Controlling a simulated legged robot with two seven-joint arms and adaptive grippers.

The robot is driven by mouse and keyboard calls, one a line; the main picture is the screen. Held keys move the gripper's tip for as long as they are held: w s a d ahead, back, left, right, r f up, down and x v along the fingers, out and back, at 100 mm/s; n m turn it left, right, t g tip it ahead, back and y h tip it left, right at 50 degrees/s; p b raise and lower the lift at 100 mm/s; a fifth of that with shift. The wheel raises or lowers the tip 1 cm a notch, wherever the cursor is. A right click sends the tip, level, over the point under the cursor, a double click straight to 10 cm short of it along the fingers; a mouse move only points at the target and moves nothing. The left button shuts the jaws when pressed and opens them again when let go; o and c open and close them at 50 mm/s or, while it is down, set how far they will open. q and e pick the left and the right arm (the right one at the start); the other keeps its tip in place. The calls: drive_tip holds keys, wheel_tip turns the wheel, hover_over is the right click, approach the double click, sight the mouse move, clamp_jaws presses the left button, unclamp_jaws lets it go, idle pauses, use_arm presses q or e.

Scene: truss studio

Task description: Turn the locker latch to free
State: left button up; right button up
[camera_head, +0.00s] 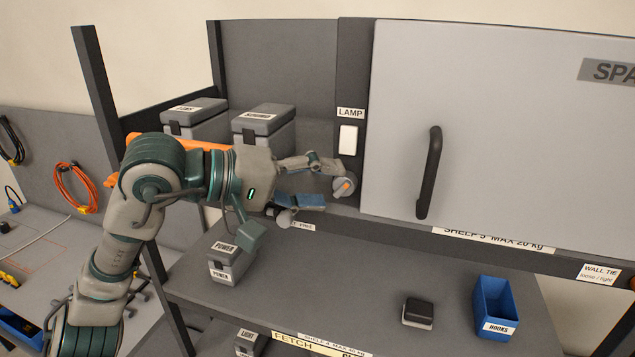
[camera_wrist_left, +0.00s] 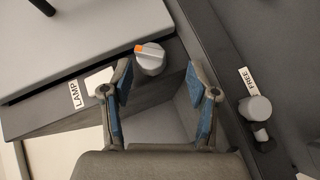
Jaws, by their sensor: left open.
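A round grey knob with an orange mark (camera_head: 343,187) sits by the lower left corner of the closed grey locker door (camera_head: 400,90). My left gripper (camera_head: 331,184) is open, its fingers pointing at this knob. In the left wrist view the knob (camera_wrist_left: 150,60) shows just beyond the gap between the blue-padded fingers (camera_wrist_left: 158,75), nearer the left one; I cannot tell whether either touches it. A second grey knob (camera_wrist_left: 258,108) stands beside a FREE label (camera_wrist_left: 250,80), right of the fingers. My right gripper is not in view.
A black door handle (camera_head: 429,172) and a white LAMP switch (camera_head: 348,139) are near the gripper. Grey boxes (camera_head: 264,120) stand behind my left arm. The lower shelf (camera_head: 350,275) holds a POWER box (camera_head: 231,265), a dark block (camera_head: 418,313) and a blue bin (camera_head: 495,308).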

use_arm(q)
drive_tip(key=shift+d, duration=0.35)
drive_tip(key=c, duration=0.4)
drive_tip(key=shift+s+d, duration=0.35)
drive_tip(key=shift+d, duration=0.4)
clamp_jaws()
drive_tip(key=shift+w, duration=0.1)
drive_tip(key=shift+a, duration=0.15)
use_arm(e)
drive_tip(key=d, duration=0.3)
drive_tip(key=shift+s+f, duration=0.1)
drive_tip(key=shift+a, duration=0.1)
use_arm(q)
drive_tip(key=shift+w+f, duration=0.1)
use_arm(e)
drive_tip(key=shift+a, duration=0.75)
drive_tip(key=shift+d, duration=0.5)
